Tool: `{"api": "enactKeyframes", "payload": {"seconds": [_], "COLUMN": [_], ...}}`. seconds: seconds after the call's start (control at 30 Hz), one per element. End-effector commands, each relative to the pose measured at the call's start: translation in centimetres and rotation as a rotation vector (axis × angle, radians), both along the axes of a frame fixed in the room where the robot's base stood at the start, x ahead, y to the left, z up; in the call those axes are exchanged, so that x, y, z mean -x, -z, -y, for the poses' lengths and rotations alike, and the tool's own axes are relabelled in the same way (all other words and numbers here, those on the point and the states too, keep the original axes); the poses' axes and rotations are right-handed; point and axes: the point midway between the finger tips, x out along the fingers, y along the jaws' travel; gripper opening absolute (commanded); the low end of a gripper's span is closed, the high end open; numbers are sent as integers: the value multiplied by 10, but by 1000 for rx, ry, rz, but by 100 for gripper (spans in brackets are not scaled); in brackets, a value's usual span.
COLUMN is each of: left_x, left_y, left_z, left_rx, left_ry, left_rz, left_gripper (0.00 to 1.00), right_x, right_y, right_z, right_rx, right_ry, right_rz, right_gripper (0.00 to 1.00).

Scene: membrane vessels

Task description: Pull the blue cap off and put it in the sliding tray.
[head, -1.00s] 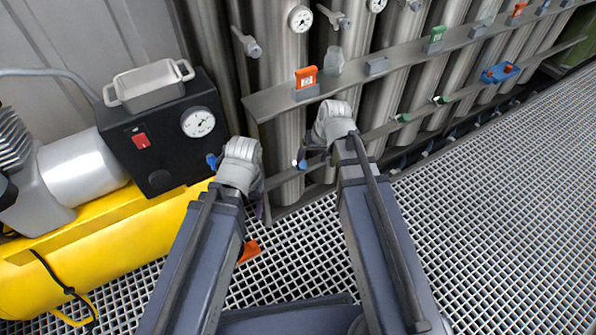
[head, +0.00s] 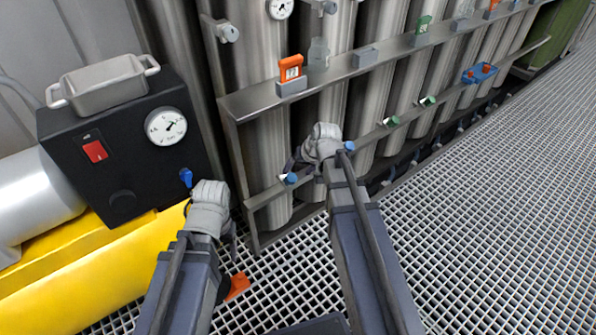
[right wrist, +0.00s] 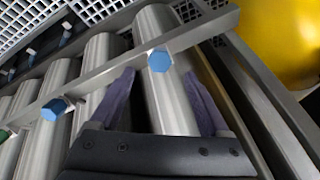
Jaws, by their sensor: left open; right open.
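A blue cap (head: 290,179) sits on the lower rail (head: 262,196) near its left end, in front of a steel vessel. A second blue cap (head: 348,147) is further right on that rail. My right gripper (right wrist: 159,72) is open; in the right wrist view its fingertips straddle the left blue cap (right wrist: 159,60) in the picture, with no visible grip. The other blue cap (right wrist: 54,109) is left of the fingers there. A small blue tray (head: 481,74) holding red pieces is at the rail's far right. My left gripper (head: 230,235) is open, lower left, its fingers partly hidden.
A grey handled tray (head: 103,82) stands on a black gauge box (head: 120,150) above a yellow tank (head: 120,265). Green caps (head: 391,121) follow along the lower rail. The upper shelf (head: 335,77) carries coloured tags. Grating floor (head: 480,220) is open at right.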

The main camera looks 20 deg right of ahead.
Motion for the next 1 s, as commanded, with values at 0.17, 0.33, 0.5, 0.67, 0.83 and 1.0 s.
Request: {"api": "enactKeyframes", "payload": {"seconds": [0.17, 0.33, 0.5, 0.67, 0.83, 1.0], "left_x": [0, 0, 0, 0, 0, 0], "left_y": [17, 38, 58, 67, 67, 67], "left_z": [0, 1, 1, 1, 1, 1], "left_rx": [2, 5, 6, 6, 5, 5], "left_ry": [2, 5, 4, 1, 0, 0], "left_rz": [0, 0, 1, 1, 0, 0], "left_gripper": [67, 67, 67, 67, 67, 67], "right_x": [-6, -15, -25, -30, -30, -30], "right_y": [17, 38, 58, 67, 67, 67], "right_z": [-3, -7, -11, -13, -14, -14], "right_rx": [0, 0, 1, 1, 1, 1], "right_ry": [-1, -1, -1, -1, -1, -1], "right_rz": [0, -1, 0, -1, -1, -1], "right_gripper": [80, 80, 80, 80, 80, 76]}}
